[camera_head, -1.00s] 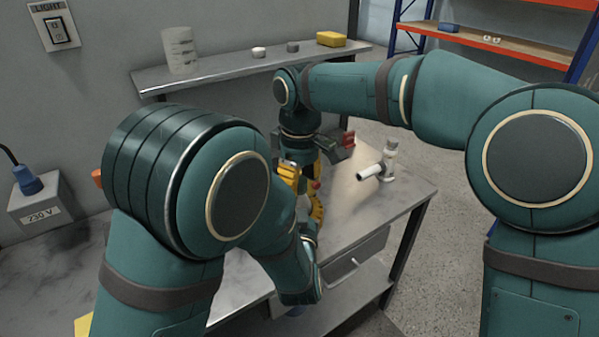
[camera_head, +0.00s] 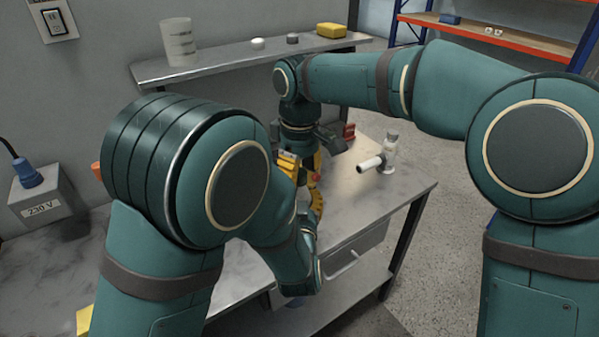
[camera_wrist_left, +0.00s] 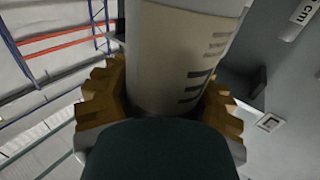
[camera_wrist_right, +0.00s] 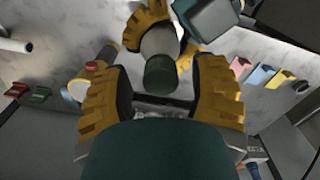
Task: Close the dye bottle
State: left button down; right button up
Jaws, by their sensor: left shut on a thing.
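The dye bottle, a pale cylinder with dark scale marks (camera_wrist_left: 175,60), is between the yellow fingers of my left gripper (camera_wrist_left: 165,85), which is shut on it. In the right wrist view the bottle (camera_wrist_right: 160,42) appears grey, held by the left fingers, with a dark green cap (camera_wrist_right: 159,75) at its near end. I cannot tell whether the cap is tight. My right gripper (camera_wrist_right: 160,88) is open, its fingers on both sides of the cap with gaps visible. In the head view my arms mostly hide the bottle, and the yellow fingers (camera_head: 315,200) show only partly.
A white fitting with a side tube (camera_head: 388,155) stands on the metal bench (camera_head: 350,205). A wall shelf (camera_head: 215,68) holds a beaker (camera_head: 179,42) and a yellow block (camera_head: 331,30). The bench's right side is mostly clear.

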notch_tip(320, 180, up, 12)
dwell(0.7)
dwell(0.4)
